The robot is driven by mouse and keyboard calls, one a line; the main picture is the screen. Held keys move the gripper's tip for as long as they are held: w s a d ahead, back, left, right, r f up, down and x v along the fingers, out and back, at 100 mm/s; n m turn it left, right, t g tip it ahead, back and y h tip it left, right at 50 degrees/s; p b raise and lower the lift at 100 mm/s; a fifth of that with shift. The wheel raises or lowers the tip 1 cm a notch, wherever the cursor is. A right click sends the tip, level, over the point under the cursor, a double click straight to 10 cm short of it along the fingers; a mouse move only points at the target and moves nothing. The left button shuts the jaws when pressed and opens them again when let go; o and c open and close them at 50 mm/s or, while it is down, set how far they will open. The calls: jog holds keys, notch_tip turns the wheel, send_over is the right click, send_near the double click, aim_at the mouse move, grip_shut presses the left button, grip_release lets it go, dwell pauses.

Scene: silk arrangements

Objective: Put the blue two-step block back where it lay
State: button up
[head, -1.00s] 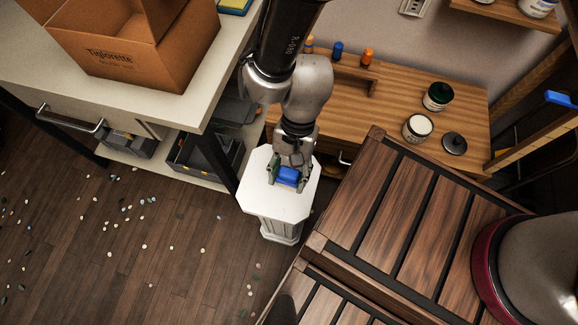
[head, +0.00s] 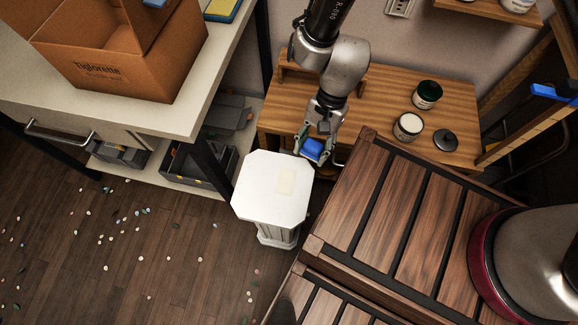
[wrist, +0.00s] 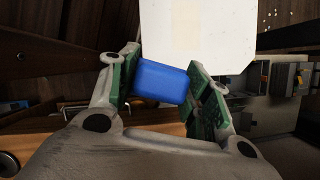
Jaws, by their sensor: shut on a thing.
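My gripper (head: 315,146) is shut on the blue block (head: 313,149). It holds the block in the air beyond the far right edge of the white pedestal (head: 262,200), near the front of the wooden desk. In the wrist view the blue block (wrist: 161,82) sits between the green-padded fingers, and the white pedestal top (wrist: 195,30) lies beyond it. The block's steps cannot be made out. A pale rectangular patch (head: 286,181) shows on the otherwise bare pedestal top.
The wooden desk (head: 385,95) carries an open white jar (head: 408,126), a green-topped jar (head: 427,94) and a dark lid (head: 445,140). A slatted wooden surface (head: 400,215) stands at the right. A light counter with a cardboard box (head: 110,55) is at the left.

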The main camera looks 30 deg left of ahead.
jog(key=w+d+f+m+y, duration=0.1)
jog(key=w+d+f+m, duration=0.15)
jog(key=w, duration=0.55)
jog(key=w+d+f+m+y, duration=0.1)
jog(key=w+d+f+m, duration=0.2)
jog(key=w, duration=0.5)
jog(key=w+d+f+m, duration=0.15)
jog(key=w+d, duration=0.25)
jog(key=w, duration=0.5)
jog(key=n, duration=0.1)
send_over(360, 128)
jog(key=w, duration=0.1)
jog(key=shift+w+d+f, duration=0.1)
jog(key=shift+d+f, duration=0.1)
jog(key=shift+f, duration=1.7)
jog(key=shift+w+d+f, duration=0.1)
jog(key=shift+d+f, duration=0.1)
jog(key=shift+f, duration=1.65)
jog(key=shift+f, duration=1)
jog(key=o, duration=1.3)
jog(key=shift+o, duration=0.2)
